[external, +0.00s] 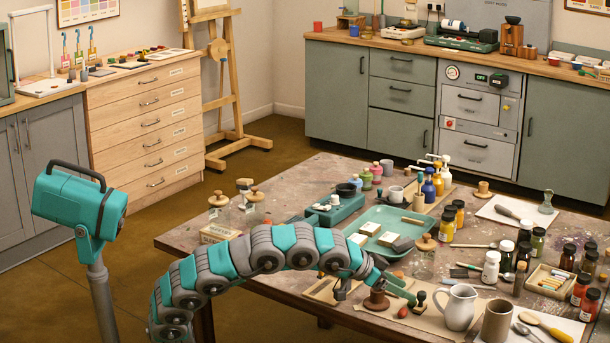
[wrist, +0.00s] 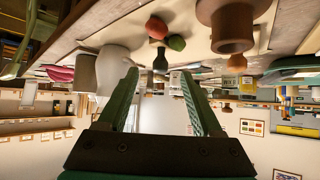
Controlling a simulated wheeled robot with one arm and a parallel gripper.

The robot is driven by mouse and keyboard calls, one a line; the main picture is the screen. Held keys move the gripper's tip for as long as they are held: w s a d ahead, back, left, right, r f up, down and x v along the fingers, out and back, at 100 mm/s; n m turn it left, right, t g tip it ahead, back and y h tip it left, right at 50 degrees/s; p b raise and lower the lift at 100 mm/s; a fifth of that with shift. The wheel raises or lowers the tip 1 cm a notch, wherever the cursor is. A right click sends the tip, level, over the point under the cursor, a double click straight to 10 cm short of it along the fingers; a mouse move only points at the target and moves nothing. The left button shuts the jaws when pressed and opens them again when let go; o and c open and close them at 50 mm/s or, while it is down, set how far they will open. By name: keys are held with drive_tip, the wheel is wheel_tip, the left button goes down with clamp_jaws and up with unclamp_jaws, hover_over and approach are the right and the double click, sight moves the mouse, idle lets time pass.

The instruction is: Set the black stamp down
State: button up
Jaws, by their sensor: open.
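The black stamp (external: 421,300) stands upright, knob up, on the brown paper near the front of the table, just left of the white pitcher. My gripper (external: 410,290) is low over the table, close beside the stamp, with its green fingers apart. In the wrist view, which looks upside down, the fingers (wrist: 158,78) are spread with nothing clasped between them. A small dark shape that looks like the stamp (wrist: 160,62) shows beyond the fingertips, in the gap. Whether a finger touches the stamp I cannot tell.
A brown wooden spool-like piece (external: 377,300) stands left of the gripper. The white pitcher (external: 458,306) and a brown cup (external: 497,321) stand close on the right. A red lump (external: 403,312) lies in front. A green tray (external: 372,232) lies behind.

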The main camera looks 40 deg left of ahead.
sight(421, 302)
drive_tip(key=shift+a+r+m+h, duration=0.15)
drive_tip(key=shift+r+m+h, duration=0.25)
drive_tip(key=shift+h, duration=0.1)
drive_tip(key=shift+a+f+b+x, duration=0.15)
drive_tip(key=shift+b+x, duration=0.1)
drive_tip(key=shift+x, duration=1.7)
drive_tip(key=shift+a+f+b+x, duration=0.1)
drive_tip(key=shift+f+b+x, duration=0.1)
drive_tip(key=shift+x, duration=1.75)
drive_tip(key=shift+r, duration=0.1)
clamp_jaws()
